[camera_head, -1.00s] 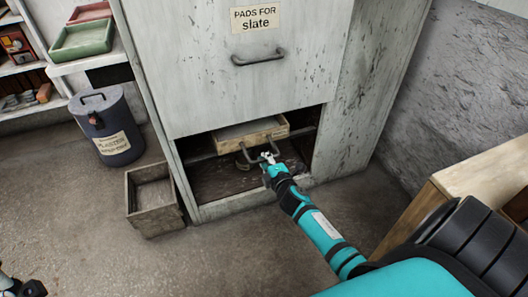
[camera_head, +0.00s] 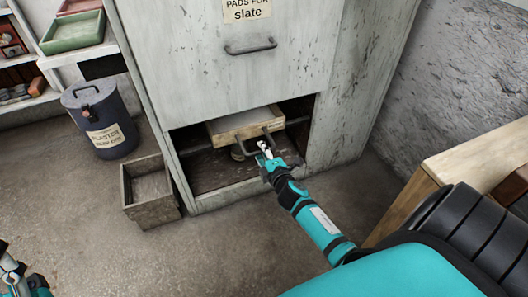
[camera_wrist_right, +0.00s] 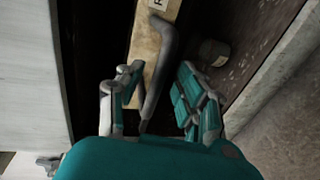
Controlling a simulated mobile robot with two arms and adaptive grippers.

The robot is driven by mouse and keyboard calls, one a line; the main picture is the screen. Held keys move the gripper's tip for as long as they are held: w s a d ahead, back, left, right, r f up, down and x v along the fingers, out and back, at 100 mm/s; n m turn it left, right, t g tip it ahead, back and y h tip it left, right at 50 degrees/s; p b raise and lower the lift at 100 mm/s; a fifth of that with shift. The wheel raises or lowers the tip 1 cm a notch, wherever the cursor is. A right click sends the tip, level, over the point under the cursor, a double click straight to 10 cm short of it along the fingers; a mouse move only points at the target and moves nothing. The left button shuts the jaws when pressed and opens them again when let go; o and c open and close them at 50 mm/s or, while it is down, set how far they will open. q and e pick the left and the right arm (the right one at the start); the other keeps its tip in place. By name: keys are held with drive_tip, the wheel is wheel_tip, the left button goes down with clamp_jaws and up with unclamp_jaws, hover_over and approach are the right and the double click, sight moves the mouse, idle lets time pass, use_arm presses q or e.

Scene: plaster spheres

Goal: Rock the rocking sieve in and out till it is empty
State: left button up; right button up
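The rocking sieve (camera_head: 240,124) is a shallow, pale wooden box with a label on its front. It sits in the low opening of the grey cabinet, and its contents cannot be made out. A dark bar handle (camera_wrist_right: 158,72) stands out from its front. My right gripper (camera_head: 264,150) is at that handle. In the right wrist view the fingers (camera_wrist_right: 158,95) stand apart on either side of the bar, with a gap visible to the right finger. My left gripper (camera_head: 18,278) shows only partly at the lower left corner, and its fingers are unclear.
A small round tin (camera_wrist_right: 213,52) stands on the opening's floor below the sieve. The cabinet (camera_head: 215,65) has a closed front above. A wooden crate (camera_head: 150,195) and a plaster bin (camera_head: 102,125) stand to the left. A wooden bench (camera_head: 470,165) is at right.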

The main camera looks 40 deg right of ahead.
drive_tip(key=v, duration=1.2)
